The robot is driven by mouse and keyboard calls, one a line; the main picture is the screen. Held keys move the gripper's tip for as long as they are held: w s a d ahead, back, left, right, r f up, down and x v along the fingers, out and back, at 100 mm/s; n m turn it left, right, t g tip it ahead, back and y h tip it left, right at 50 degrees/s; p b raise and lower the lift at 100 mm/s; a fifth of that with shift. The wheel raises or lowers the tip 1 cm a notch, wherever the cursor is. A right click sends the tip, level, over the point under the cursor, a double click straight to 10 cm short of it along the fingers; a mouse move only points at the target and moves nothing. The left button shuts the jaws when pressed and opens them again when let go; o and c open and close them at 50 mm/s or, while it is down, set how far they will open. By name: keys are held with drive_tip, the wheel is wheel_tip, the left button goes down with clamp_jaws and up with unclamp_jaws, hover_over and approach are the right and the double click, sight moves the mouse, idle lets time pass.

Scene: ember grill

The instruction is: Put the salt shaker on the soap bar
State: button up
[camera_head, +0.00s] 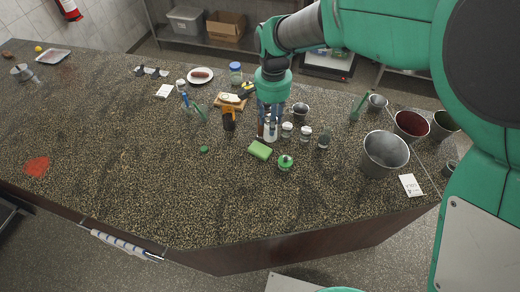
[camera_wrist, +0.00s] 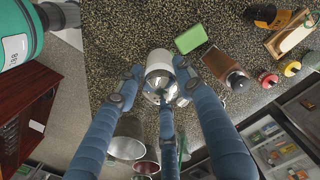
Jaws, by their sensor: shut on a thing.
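A green soap bar (camera_head: 260,150) lies flat on the speckled counter, just in front of my gripper. It also shows in the wrist view (camera_wrist: 190,38), with nothing on top of it. My gripper (camera_head: 269,131) is shut on a white shaker with a shiny metal top (camera_wrist: 159,72), which looks like the salt shaker. The shaker stays between my blue fingers, apart from the soap bar in the wrist view. In the head view my fingers partly hide it, and its height above the counter is hard to tell.
Small jars (camera_head: 305,133) stand close right of my gripper. A green-topped item (camera_head: 285,162) sits right of the soap. A large metal bucket (camera_head: 385,153) is at right. The counter's front is clear.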

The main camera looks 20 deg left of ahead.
drive_tip(key=s+d+f, duration=0.1)
drive_tip(key=s+d, duration=0.2)
drive_tip(key=s, duration=0.2)
wheel_tip(320, 180, down, 13)
drive_tip(key=shift+s+a, duration=0.2)
idle(0.3)
drive_tip(key=shift+w, duration=0.1)
drive_tip(key=w+a+f, duration=0.1)
drive_tip(key=w+a, duration=0.7)
drive_tip(key=w, duration=0.5)
drive_tip(key=shift+w+a+f, duration=0.2)
drive_tip(key=shift+a+f, duration=0.1)
drive_tip(key=shift+a, duration=0.05)
drive_tip(key=shift+f, duration=0.1)
drive_tip(key=shift+f+p, duration=0.35)
drive_tip(key=shift+f, duration=1.3)
drive_tip(key=shift+f, duration=0.2)
